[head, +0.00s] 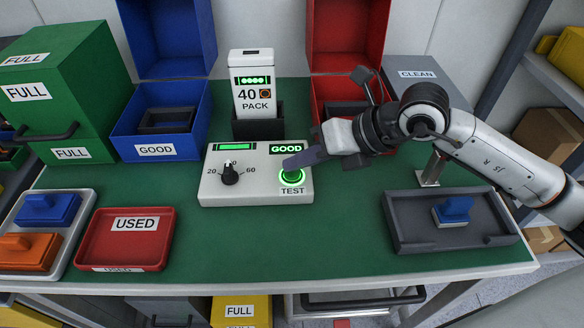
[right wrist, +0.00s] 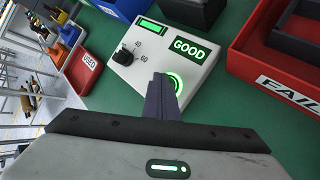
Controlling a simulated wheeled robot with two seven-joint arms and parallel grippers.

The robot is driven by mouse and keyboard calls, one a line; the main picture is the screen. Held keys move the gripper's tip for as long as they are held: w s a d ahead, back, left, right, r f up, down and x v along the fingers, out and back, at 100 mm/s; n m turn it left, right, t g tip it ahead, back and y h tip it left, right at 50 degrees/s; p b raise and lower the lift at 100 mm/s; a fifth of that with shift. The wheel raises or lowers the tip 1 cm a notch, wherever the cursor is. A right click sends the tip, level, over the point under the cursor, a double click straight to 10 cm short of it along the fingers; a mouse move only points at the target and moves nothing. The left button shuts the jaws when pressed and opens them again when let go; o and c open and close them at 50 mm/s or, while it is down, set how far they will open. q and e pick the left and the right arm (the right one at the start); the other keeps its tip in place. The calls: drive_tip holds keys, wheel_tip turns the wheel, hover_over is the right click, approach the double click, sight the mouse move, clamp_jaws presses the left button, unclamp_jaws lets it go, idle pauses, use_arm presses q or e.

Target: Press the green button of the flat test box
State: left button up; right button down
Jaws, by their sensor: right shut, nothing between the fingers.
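The flat test box (head: 257,192) is white and lies on the green bench top. It has a black knob (head: 229,173) and a lit "GOOD" display. Its round green button (head: 292,176), marked "TEST", glows. My right gripper (head: 290,165) is shut and empty, with its fingertips over the button, hiding part of it. In the right wrist view the shut fingers (right wrist: 160,95) reach the button's left edge, and a green ring (right wrist: 175,82) shows beside them. I cannot tell for sure whether they touch it. My left gripper is not in view.
A white "40 PACK" (head: 255,85) stands in a dark holder behind the box. A blue "GOOD" bin (head: 155,151) is at back left, and a red bin (head: 322,100) at back right. A red "USED" tray (head: 95,259) is at left front; a grey tray (head: 400,235) is at right.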

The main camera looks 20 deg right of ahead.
sight(299, 175)
drive_tip(key=shift+r+p, duration=0.65)
drive_tip(key=shift+r, duration=0.3)
drive_tip(key=shift+r, duration=0.15)
wheel_tip(299, 175, up, 5)
drive_tip(key=p, duration=0.3)
idle(0.8)
